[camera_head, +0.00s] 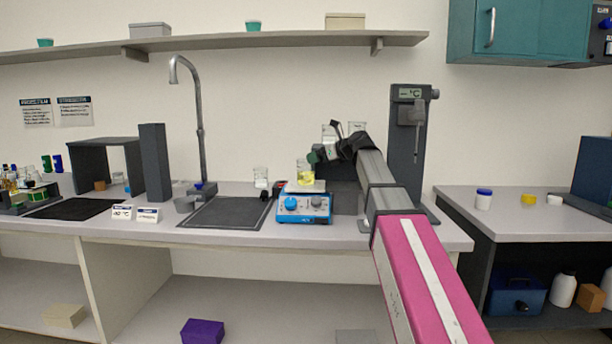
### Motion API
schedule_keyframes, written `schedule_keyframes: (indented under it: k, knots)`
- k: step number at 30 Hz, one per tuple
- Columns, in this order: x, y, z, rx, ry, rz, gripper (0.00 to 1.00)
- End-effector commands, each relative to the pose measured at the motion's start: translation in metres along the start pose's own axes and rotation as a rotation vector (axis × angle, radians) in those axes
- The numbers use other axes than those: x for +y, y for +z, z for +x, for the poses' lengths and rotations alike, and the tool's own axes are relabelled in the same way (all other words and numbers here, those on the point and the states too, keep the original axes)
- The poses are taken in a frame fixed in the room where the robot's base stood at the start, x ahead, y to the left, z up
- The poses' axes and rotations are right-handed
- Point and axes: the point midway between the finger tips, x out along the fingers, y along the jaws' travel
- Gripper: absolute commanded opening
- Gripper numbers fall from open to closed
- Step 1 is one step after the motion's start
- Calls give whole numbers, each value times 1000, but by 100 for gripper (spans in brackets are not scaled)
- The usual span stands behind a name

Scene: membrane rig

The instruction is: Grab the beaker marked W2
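Several clear beakers stand on the bench, and no W2 mark is legible on any of them. One beaker with yellow liquid (305,175) sits on the blue stirrer hotplate (303,208). A clear beaker (261,177) stands left of the hotplate, by the sink. Two more glass vessels show higher up behind my arm, a left one (329,133) and a right one (357,127), both partly hidden. My gripper (318,156) is just above and right of the yellow-liquid beaker. Its fingers are too small and dark to tell whether they are open or shut.
A dark sink mat (226,212) and tall faucet (201,120) lie left of the hotplate. A grey stand with a display (408,145) rises at the right. Two small label cards (148,214) stand at the front edge. A wall shelf (230,42) runs above.

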Motion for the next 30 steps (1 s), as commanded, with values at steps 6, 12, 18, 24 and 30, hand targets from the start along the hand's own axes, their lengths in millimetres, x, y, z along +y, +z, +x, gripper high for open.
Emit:
schedule_keyframes:
  k: [6,12,18,24,30]
  knots:
    - [0,0,23,0,0,0,100]
    - [1,-1,40,1,1,0,100]
    - [1,-2,68,0,0,1,100]
    - [2,-3,73,-1,-1,0,100]
    - [2,-3,73,-1,-1,0,64]
